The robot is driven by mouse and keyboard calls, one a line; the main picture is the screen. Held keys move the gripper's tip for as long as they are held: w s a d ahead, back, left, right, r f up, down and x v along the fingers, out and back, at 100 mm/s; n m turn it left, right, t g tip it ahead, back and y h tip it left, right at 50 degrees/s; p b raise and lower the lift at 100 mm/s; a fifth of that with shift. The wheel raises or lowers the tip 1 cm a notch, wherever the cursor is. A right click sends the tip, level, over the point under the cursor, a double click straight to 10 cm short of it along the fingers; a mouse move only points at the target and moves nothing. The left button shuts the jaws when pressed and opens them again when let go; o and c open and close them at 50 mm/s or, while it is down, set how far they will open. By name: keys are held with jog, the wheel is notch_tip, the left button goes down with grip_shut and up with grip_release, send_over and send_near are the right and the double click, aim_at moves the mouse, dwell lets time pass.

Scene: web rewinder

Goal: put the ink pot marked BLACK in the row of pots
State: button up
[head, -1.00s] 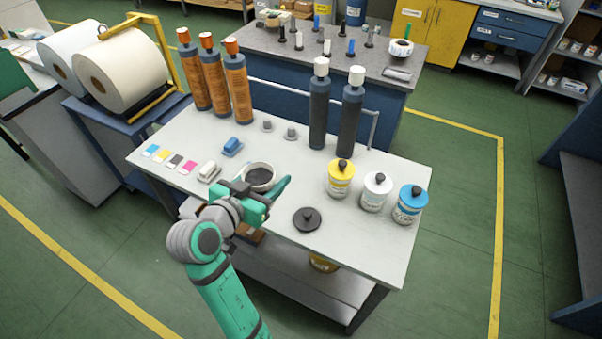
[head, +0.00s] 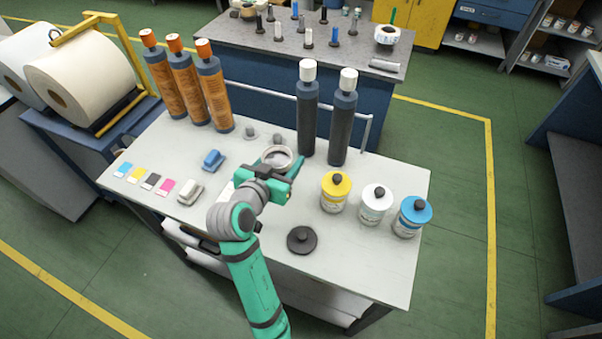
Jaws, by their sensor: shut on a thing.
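My gripper (head: 284,172) is shut on an open pot with a pale round rim (head: 270,154) and holds it over the middle of the white table (head: 375,268). The gripper hides most of the pot, and I cannot read a label on it. The row of pots stands at the right of the table: a yellow pot (head: 336,196), a white pot (head: 375,207) and a blue pot (head: 411,220), each with a dark knob on top. A black round lid with a knob (head: 302,240) lies on the table, left of and nearer than the row.
Two tall dark bottles with white caps (head: 342,125) stand behind the pots. Orange-labelled bottles (head: 183,90) stand at the back left. Colour cards (head: 151,181), a blue block (head: 213,160) and a pale block (head: 190,192) lie at the left. The front right of the table is clear.

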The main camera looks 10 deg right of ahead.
jog(key=d+f, duration=0.2)
jog(key=w+d+f, duration=0.1)
jog(key=d+f, duration=0.1)
jog(key=f, duration=0.1)
jog(key=shift+w+d+f, duration=0.2)
jog(key=shift+d+f, duration=0.05)
jog(key=shift+d, duration=0.15)
jog(key=shift+w+d+f, duration=0.1)
jog(key=shift+d+f, duration=0.05)
jog(key=shift+f, duration=0.8)
jog(key=shift+d+f, duration=0.1)
jog(key=shift+f, duration=0.8)
jog(key=o, duration=1.3)
jog(key=shift+f, duration=0.15)
jog(key=shift+s+a+r, duration=0.15)
jog(key=shift+s+r, duration=0.05)
jog(key=shift+s, duration=0.05)
jog(key=v, duration=1.1)
jog(key=shift+s+a+r, duration=0.1)
jog(key=shift+s, duration=0.05)
